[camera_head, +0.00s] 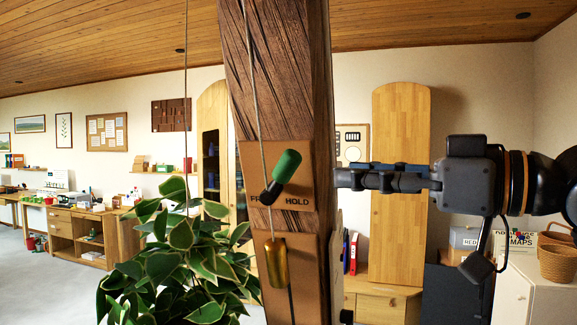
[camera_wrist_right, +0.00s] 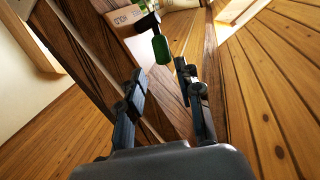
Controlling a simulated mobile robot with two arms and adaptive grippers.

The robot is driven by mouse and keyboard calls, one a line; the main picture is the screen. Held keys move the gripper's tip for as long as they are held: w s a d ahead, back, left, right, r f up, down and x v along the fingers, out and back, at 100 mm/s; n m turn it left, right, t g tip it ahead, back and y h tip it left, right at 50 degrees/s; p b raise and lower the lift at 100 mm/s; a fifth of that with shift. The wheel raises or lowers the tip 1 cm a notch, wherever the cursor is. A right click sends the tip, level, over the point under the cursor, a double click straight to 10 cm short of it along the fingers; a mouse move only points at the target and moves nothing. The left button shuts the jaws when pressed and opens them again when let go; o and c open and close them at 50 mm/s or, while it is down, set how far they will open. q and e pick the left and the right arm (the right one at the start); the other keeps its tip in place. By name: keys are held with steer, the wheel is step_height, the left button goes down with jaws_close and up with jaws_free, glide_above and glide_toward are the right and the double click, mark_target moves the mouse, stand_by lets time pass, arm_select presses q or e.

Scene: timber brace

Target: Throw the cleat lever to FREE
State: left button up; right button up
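The cleat lever (camera_head: 281,176) has a green grip and a black shaft. It is mounted on a brown plate (camera_head: 253,162) on a timber post (camera_head: 275,70). Its green end tilts up and right, toward the HOLD label; the FREE label is partly covered by the shaft. In the right wrist view the green grip (camera_wrist_right: 161,50) lies beyond the fingertips. My right gripper (camera_head: 345,179) is to the right of the post, apart from the lever. In the wrist view its fingers (camera_wrist_right: 165,85) are spread with nothing between them. My left gripper is not in view.
A cord (camera_head: 256,90) runs down the post past the lever to a brass weight (camera_head: 277,262). A leafy plant (camera_head: 185,250) hangs left of the post, close to it. A wooden cabinet (camera_head: 400,130) stands behind my right gripper.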

mark_target(295, 170)
steer(key=p+x, duration=0.2)
steer(key=x, duration=0.8)
steer(key=shift+r+p, duration=0.1)
steer(key=shift+p, duration=0.25)
steer(key=shift+w+a, duration=0.35)
steer(key=shift+a, duration=0.2)
jaws_close()
